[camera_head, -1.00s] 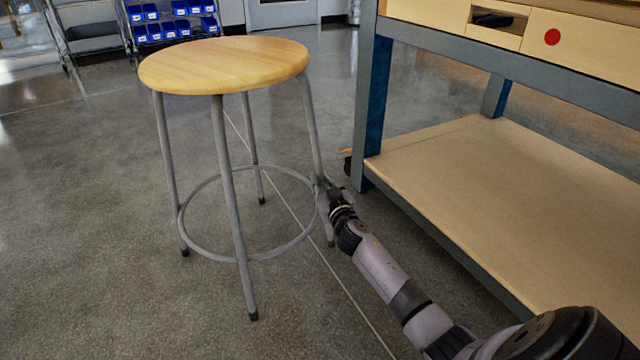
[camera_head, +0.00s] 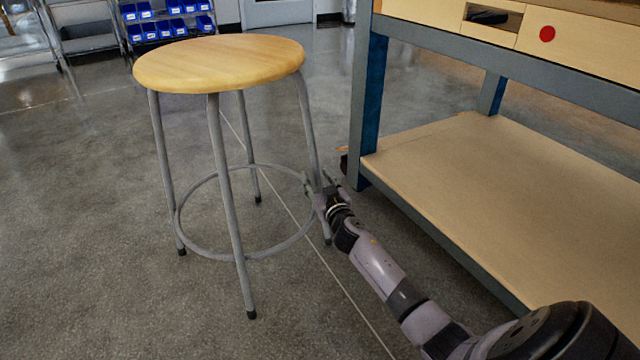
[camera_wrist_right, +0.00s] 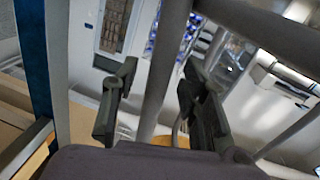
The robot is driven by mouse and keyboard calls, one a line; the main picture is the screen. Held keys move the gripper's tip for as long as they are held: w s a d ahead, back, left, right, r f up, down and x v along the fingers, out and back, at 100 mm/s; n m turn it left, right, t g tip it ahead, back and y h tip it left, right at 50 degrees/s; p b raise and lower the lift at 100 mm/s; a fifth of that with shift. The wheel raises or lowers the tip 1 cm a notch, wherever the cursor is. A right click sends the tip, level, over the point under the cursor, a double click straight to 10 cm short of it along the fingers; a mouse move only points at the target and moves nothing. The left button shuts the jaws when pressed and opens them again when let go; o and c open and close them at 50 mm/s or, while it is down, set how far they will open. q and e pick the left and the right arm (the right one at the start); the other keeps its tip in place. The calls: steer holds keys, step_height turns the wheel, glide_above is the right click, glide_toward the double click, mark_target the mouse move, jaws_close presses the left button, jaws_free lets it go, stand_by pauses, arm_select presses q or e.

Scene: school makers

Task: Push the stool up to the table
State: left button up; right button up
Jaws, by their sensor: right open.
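The stool (camera_head: 220,62) has a round wooden seat, grey metal legs and a ring low down. It stands upright on the floor, left of the table and apart from it. The table (camera_head: 367,110) has a grey-blue frame, drawers and a wooden lower shelf. My right gripper (camera_head: 322,180) is low beside the stool's right leg, near the ring. In the right wrist view the open fingers (camera_wrist_right: 160,105) stand on either side of a grey stool leg (camera_wrist_right: 163,70). I cannot tell whether they touch it. My left gripper is not in view.
Blue bins (camera_head: 168,20) on a rack stand at the back left, beside a metal cart (camera_head: 85,25). The table's front left leg (camera_head: 368,110) stands just right of my right gripper. A small orange and dark item lies by that leg.

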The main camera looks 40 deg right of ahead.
steer(key=v, duration=1.2)
steer(key=shift+w, duration=0.1)
